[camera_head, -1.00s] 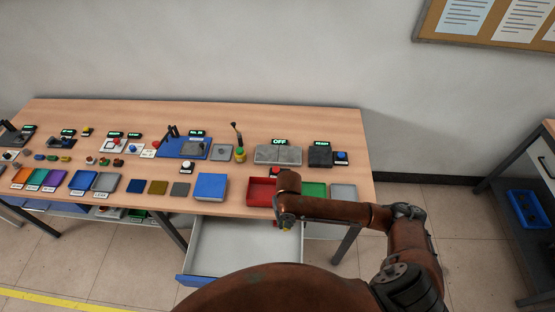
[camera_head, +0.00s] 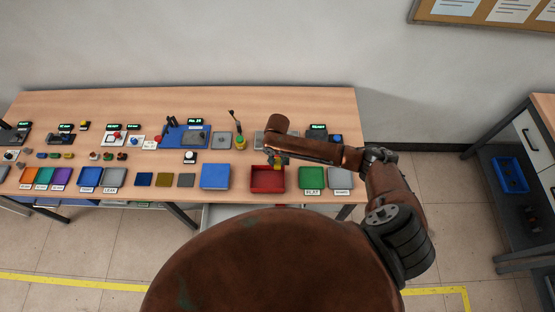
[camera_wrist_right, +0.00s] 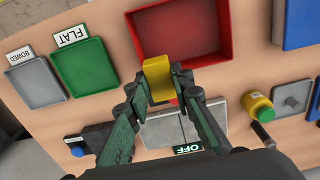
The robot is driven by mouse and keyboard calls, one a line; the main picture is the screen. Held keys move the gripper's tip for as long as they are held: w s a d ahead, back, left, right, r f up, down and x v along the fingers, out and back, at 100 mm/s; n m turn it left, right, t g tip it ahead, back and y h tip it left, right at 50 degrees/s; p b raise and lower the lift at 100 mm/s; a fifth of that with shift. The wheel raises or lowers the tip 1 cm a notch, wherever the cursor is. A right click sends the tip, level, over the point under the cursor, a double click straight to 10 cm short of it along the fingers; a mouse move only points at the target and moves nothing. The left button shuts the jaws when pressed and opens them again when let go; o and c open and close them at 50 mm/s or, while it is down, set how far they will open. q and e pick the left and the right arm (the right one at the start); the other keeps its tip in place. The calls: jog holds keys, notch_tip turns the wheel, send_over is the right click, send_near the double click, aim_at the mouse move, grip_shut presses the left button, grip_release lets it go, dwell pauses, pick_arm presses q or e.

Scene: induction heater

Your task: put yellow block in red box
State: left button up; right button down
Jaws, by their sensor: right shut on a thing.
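The yellow block (camera_wrist_right: 158,80) is held between the fingertips of my right gripper (camera_wrist_right: 160,88) in the right wrist view. In the head view it shows as a small yellow patch (camera_head: 278,164) below my right gripper (camera_head: 278,157). The red box (camera_head: 267,185) is an open tray at the front of the table. It also shows in the right wrist view (camera_wrist_right: 190,50), where the block overlaps its near edge. The block appears above the box by its back rim; the exact height is unclear. My left gripper is not in view.
A blue box (camera_head: 215,176) stands left of the red box, and a green tray (camera_head: 312,176) and a grey tray (camera_head: 340,178) stand right of it. A grey plate with an OFF display (camera_wrist_right: 165,130) lies behind.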

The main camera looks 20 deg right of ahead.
jog(key=shift+s+a+f+b, duration=0.1)
jog(key=shift+a+f+b, duration=0.05)
jog(key=shift+f+b, duration=0.45)
notch_tip(320, 180, down, 3)
jog(key=b, duration=0.3)
jog(key=f+b, duration=0.1)
jog(key=b, duration=0.1)
jog(key=shift+f+b, duration=0.3)
jog(key=shift+f, duration=1.85)
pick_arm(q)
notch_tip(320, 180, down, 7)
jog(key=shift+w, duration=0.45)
pick_arm(e)
jog(key=c, duration=1.6)
grip_release()
